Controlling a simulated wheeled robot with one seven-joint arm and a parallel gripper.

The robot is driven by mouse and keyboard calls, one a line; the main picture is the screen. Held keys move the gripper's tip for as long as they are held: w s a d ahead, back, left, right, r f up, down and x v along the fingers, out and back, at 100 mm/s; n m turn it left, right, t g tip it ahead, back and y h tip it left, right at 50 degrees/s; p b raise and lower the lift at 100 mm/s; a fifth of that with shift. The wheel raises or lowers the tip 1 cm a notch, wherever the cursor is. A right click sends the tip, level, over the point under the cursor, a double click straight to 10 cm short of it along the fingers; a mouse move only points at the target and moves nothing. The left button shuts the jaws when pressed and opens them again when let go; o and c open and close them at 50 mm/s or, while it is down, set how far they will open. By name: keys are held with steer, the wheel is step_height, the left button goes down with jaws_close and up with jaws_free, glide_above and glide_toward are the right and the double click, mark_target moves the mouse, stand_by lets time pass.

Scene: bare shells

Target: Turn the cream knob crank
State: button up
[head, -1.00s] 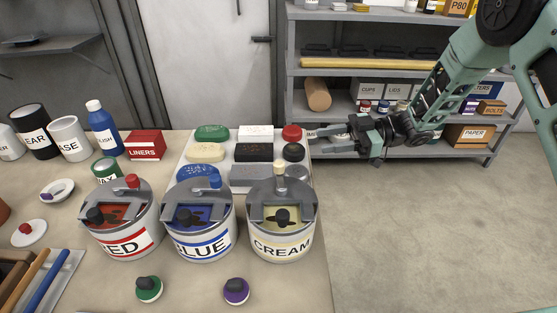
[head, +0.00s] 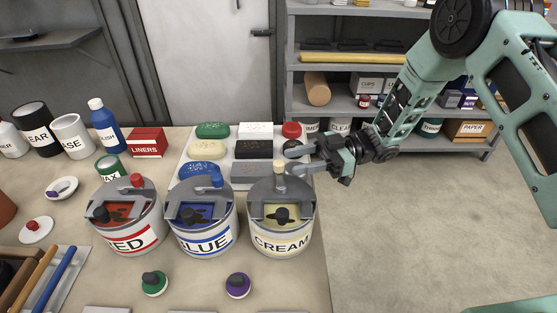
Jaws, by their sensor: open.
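The CREAM can (head: 281,241) stands at the right end of a row of paint cans near the table's right edge.
The BLUE can (head: 203,243) and RED can (head: 135,240) stand to the left. Behind is a tray with coloured blocks, including a grey one (head: 252,175). A purple knob (head: 237,285) and green knob (head: 154,283) lie in front. Floor is open to the right.

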mark_target(278, 162)
steer(key=shift+p+x, duration=0.35)
steer(key=shift+x, duration=2.3)
jaws_close()
